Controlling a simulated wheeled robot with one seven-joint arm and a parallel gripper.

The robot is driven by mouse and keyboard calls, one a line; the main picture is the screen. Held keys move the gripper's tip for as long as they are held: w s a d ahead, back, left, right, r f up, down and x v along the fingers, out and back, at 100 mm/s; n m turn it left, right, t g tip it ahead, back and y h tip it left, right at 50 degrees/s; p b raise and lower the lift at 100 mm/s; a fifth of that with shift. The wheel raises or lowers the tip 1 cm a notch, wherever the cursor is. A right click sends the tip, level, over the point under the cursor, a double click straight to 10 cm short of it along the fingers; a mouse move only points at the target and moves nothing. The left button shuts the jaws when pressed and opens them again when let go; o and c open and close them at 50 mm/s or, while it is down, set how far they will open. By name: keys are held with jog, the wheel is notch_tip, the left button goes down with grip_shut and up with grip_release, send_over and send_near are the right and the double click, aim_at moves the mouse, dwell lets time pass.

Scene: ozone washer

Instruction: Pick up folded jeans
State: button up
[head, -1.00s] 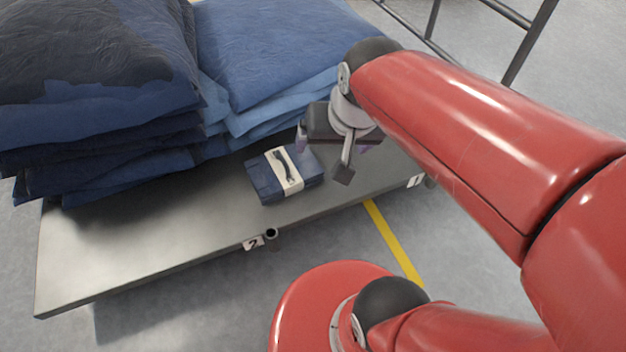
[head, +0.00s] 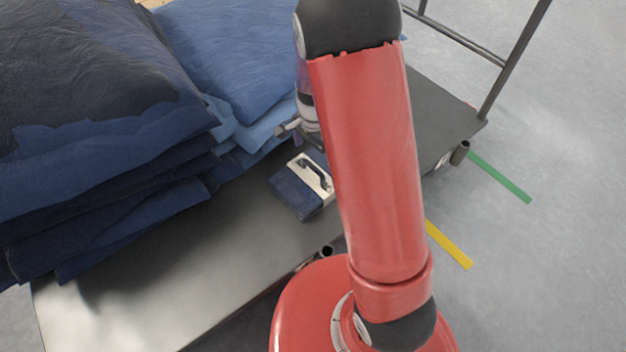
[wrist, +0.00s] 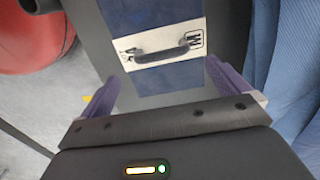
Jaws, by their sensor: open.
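The folded jeans (head: 293,194) are a small dark blue bundle with a white band and a black handle. The purple fingers are spread apart, one to each side of the lower part of the bundle, with nothing held. In the head view my gripper (head: 298,130) is largely hidden behind my arm, just beyond the jeans.
Tall stacks of dark jeans (head: 90,150) and lighter blue jeans (head: 225,55) stand on the platform, left of and behind the bundle. A metal rail (head: 515,60) rises at the right end. Yellow (head: 448,245) and green (head: 500,178) lines mark the floor.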

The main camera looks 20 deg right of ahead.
aim_at(313, 165)
notch_tip(313, 165, down, 7)
jog(key=shift+f+b, duration=0.2)
jog(key=shift+b, duration=0.55)
jog(key=shift+a, duration=0.1)
jog(key=shift+c, duration=0.3)
jog(key=c, duration=1.4)
jog(key=shift+r, duration=0.1)
jog(key=shift+c, duration=0.6)
jog(key=shift+w+r, duration=0.1)
